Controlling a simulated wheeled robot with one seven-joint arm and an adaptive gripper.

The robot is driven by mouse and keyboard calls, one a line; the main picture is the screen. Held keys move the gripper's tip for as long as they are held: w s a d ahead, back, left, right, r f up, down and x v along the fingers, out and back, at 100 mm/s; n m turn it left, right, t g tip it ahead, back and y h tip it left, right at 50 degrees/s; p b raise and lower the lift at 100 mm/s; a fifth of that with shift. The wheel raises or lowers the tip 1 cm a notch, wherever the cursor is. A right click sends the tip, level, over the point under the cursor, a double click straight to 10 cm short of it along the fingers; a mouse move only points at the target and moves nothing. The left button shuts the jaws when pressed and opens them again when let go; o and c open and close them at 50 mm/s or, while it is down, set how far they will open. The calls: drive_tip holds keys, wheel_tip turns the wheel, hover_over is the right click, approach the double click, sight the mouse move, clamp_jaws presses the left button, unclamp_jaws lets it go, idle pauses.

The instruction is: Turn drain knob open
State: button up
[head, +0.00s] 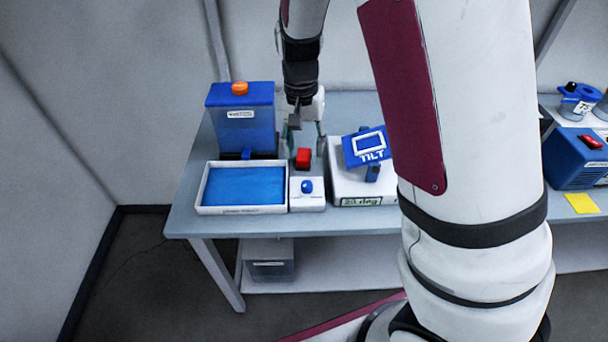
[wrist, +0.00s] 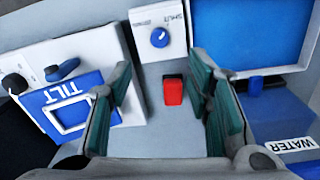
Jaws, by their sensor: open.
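The drain knob (head: 307,186) is a small round blue knob on a white box (head: 307,203) at the table's front, beside the blue tray. In the wrist view the knob (wrist: 159,38) carries a white mark, and lettering that includes "SHUT" is printed on its box. My gripper (head: 306,142) is open and empty, pointing down behind the knob. In the wrist view, the gap between the fingers (wrist: 160,66) has a red block (wrist: 173,91) below it. The knob lies just beyond the fingertips, and nothing touches it.
A white-rimmed blue tray (head: 199,200) and a blue water tank (head: 246,126) with an orange cap stand left of the knob. A white box (head: 355,187) with a blue TILT sign (head: 367,148) stands close on the right. Bare table shows around the red block.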

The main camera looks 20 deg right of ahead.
sight(307, 184)
drive_tip(key=f, duration=1.2)
drive_tip(key=shift+s+d+f, duration=0.2)
drive_tip(key=shift+d+f, duration=0.05)
drive_tip(key=shift+f, duration=0.15)
clamp_jaws()
